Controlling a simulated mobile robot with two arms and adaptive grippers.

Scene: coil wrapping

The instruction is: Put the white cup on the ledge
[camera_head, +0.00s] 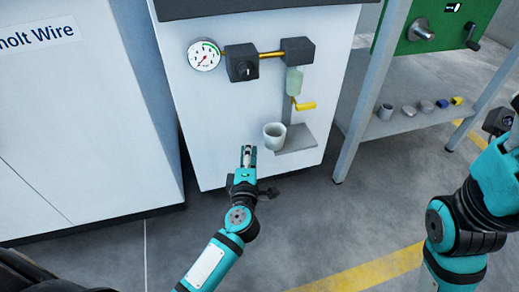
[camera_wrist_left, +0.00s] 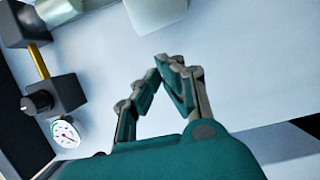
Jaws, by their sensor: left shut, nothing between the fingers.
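The white cup (camera_head: 274,137) is upright at the left edge of the grey ledge (camera_head: 297,141) on the white machine front. I cannot tell whether its base rests fully on the ledge. A pale cup-like shape (camera_wrist_left: 155,12), likely this cup, is cut off at the top of the left wrist view. My left gripper (camera_head: 248,150) is shut and empty, just left of and below the cup, apart from it. Its closed fingers (camera_wrist_left: 168,62) show in the left wrist view. My right arm is at the right edge; its fingers are out of frame.
Above the ledge are a yellow lever (camera_head: 305,106), a pale green container (camera_head: 294,80), a dark valve block (camera_head: 241,67) and a gauge (camera_head: 204,55). A grey shelf (camera_head: 395,124) to the right holds several small items. The floor in front is clear.

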